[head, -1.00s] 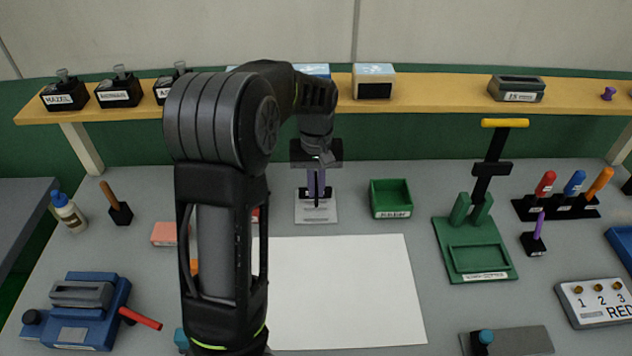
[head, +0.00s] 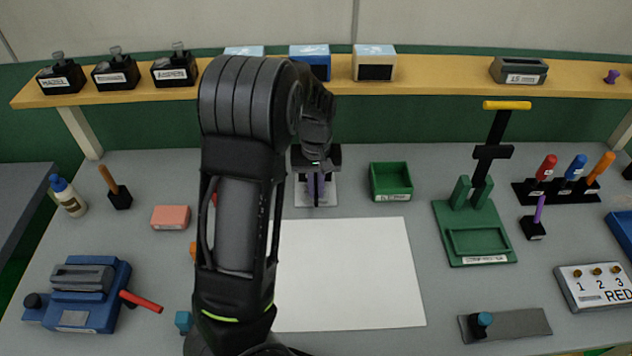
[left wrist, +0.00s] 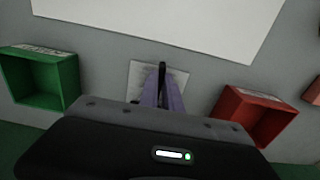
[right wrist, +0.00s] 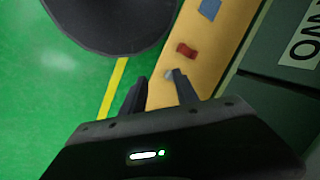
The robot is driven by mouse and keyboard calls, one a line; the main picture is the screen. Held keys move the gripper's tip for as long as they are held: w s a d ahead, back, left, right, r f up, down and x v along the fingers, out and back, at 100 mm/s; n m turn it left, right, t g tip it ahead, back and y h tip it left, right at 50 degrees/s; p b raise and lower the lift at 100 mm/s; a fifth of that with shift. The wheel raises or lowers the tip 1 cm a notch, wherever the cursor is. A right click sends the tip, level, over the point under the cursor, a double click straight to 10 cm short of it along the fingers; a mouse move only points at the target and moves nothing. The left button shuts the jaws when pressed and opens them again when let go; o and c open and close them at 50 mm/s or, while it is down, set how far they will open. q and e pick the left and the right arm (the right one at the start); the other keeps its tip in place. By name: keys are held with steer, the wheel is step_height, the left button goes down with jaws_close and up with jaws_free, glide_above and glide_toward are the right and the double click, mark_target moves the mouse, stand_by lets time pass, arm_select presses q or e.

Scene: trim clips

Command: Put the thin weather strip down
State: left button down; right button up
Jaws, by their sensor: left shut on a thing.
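My left gripper (head: 316,182) points down over a small pale plate (head: 329,197) at the back middle of the table. In the left wrist view, its two purple-grey fingers (left wrist: 160,92) are shut on a thin black strip (left wrist: 162,72), taken to be the weather strip. The strip sticks out past the fingertips, over the pale plate (left wrist: 138,72); I cannot tell whether it touches the plate. My right gripper (right wrist: 160,92) shows only in the right wrist view; its fingers are apart and nothing is clearly between them.
A green tray (head: 391,182) stands just right of the plate. A red tray (left wrist: 262,112) is close on its other side, mostly hidden by my arm in the head view. A white sheet (head: 350,275) lies in front. A yellow shelf (head: 430,95) runs behind.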

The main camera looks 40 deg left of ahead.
mark_target(316, 192)
arm_select(q)
steer(key=shift+f, duration=0.2)
stand_by(0.4)
steer(key=c, duration=1.5)
jaws_free()
steer(key=shift+o, duration=0.2)
steer(key=shift+r+b, duration=0.65)
steer(key=shift+r, duration=3.3)
